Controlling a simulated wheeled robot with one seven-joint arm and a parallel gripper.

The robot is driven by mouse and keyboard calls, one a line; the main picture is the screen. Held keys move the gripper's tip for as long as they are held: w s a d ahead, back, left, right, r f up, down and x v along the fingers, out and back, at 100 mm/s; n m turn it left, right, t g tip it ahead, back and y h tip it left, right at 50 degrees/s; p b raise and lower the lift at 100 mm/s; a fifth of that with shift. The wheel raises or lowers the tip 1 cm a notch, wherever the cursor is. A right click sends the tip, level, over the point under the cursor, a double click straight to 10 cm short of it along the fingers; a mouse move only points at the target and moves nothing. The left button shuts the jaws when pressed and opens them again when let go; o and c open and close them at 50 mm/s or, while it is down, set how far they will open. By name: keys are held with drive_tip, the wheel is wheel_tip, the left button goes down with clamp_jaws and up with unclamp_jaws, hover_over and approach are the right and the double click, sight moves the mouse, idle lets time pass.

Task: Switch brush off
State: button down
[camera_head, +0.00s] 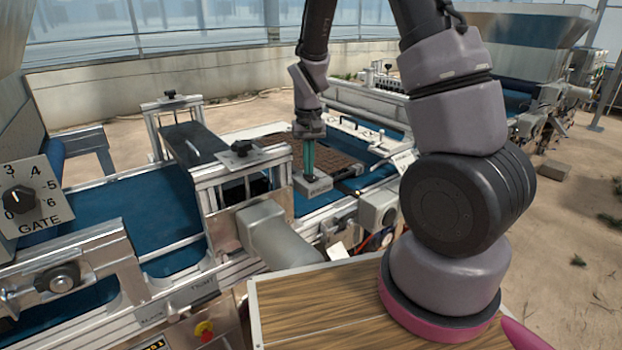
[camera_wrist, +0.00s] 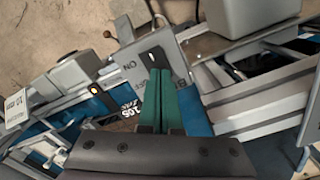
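The grey switch box (camera_head: 313,184) stands on the machine's near side, just below my gripper in the head view. In the wrist view its grey plate (camera_wrist: 179,62) shows a dark slot with a small pale lever (camera_wrist: 153,58) and partly covered lettering. My gripper (camera_head: 309,170) points down with its green fingers over the box. In the wrist view the fingertips (camera_wrist: 160,71) are together, with nothing seen between them. They overlap the plate right beside the lever. I cannot tell whether they touch it. The fingers hide part of the plate.
A brown seed tray (camera_head: 335,150) lies on the blue belt behind the box. A grey motor housing (camera_head: 277,236) is to the box's lower left. A gate dial (camera_head: 20,200) is at far left.

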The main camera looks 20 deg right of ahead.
drive_tip(key=shift+r, duration=3.4)
drive_tip(key=s+d+r+m+t+y, duration=0.1)
drive_tip(key=s+d+r+t, duration=0.2)
drive_tip(key=s+r, duration=0.6)
drive_tip(key=s+d+r+m+t+y, duration=0.1)
drive_tip(key=s+r+t, duration=0.3)
drive_tip(key=s+r, duration=0.5)
wheel_tip(320, 180, up, 5)
drive_tip(key=shift+d+r+m, duration=0.1)
drive_tip(key=shift+d+m, duration=0.3)
drive_tip(key=shift+d, duration=0.5)
